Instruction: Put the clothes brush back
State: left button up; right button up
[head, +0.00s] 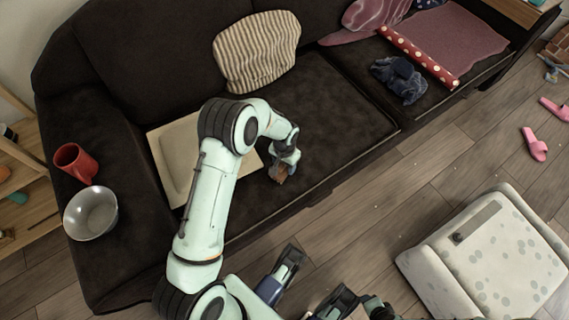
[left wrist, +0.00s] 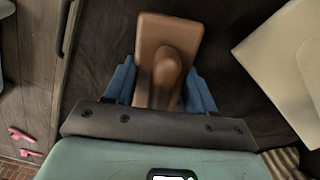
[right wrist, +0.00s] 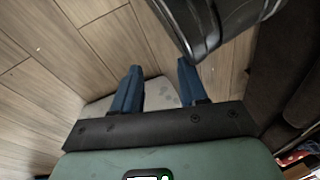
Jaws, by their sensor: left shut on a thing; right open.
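The clothes brush (head: 279,173) is a brown wooden piece with a flat block and a rounded handle. It shows large in the left wrist view (left wrist: 165,48). My left gripper (head: 287,160) is shut on it, with a blue finger on each side of the handle. The brush is at the front part of the dark sofa seat (head: 325,110); I cannot tell whether it touches the seat. The gripper hides part of it in the head view. My right gripper (right wrist: 160,82) is open and empty over the floor, near the bottom of the head view.
A cream tray-like board (head: 172,160) lies on the seat left of the brush. A red mug (head: 76,162) and metal bowl (head: 91,213) are on the sofa arm. A striped cushion (head: 257,50) and dark blue cloth (head: 399,79) lie on the sofa. A pale spotted ottoman (head: 505,250) stands right.

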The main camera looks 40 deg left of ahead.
pick_arm(q)
jog(key=shift+f, duration=0.1)
jog(key=o, duration=0.9)
pick_arm(e)
jog(key=shift+s+f, duration=0.15)
pick_arm(q)
jog(key=shift+r, duration=0.25)
notch_tip(320, 180, up, 5)
jog(key=shift+f+p, duration=0.1)
jog(key=shift+p, duration=0.65)
notch_tip(320, 180, up, 6)
jog(key=shift+p, duration=0.7)
jog(key=shift+r, duration=0.5)
pick_arm(e)
jog(key=shift+y, duration=0.3)
jog(key=r, duration=0.1)
jog(key=a+r, duration=0.1)
jog(key=r, duration=0.1)
jog(key=a+r, duration=0.1)
jog(key=shift+s+r, duration=0.2)
jog(key=shift+s, duration=0.15)
